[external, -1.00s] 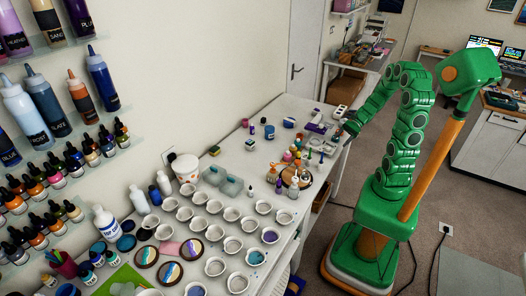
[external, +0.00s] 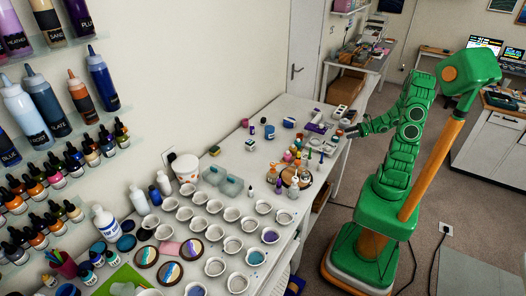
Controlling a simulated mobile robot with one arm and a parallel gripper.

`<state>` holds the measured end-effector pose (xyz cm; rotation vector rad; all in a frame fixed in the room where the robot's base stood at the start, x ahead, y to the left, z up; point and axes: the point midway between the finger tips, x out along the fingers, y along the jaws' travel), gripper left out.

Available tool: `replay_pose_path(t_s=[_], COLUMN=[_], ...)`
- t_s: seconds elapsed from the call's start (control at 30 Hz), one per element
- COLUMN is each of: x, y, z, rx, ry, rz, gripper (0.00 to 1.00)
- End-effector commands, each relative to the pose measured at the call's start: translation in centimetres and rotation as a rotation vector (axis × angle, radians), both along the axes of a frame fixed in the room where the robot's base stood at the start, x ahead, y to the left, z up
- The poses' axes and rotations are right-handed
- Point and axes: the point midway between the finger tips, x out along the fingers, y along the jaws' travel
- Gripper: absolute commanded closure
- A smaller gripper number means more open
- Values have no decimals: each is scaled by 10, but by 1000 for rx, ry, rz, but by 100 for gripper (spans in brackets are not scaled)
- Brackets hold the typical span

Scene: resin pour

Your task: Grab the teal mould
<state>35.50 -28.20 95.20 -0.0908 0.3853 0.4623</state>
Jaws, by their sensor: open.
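My gripper (external: 341,132) is at the right edge of the white worktable, low over the tabletop, beside small dark and purple items. It is small in this view; it is open, and I see nothing held in it. I cannot pick out the teal mould with certainty. Two pale teal, translucent block-like pieces (external: 232,186) stand near the wall at mid-table, well to the left of my gripper. Small blue pieces (external: 270,131) lie on the far part of the table. Detail near the fingertips is too small to read.
A round wooden tray (external: 305,180) with several bottles stands between mid-table and my gripper. Many white cups (external: 233,244) fill the near part of the worktable (external: 262,176). A white tub (external: 187,168) stands by the wall. Bare tabletop shows around the small far items.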

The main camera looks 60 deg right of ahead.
Motion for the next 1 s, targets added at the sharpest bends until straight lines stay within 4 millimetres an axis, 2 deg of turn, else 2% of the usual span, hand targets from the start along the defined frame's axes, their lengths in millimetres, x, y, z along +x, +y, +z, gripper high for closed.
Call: replay_pose_path(t_s=[0.43, 0.8, 1.0], x=[25, 55, 60], y=[13, 27, 29], z=[-12, -30, -33], rx=[0, 0, -1], ry=[-1, 0, 0], rz=[4, 4, 4], gripper=[39, 39, 39])
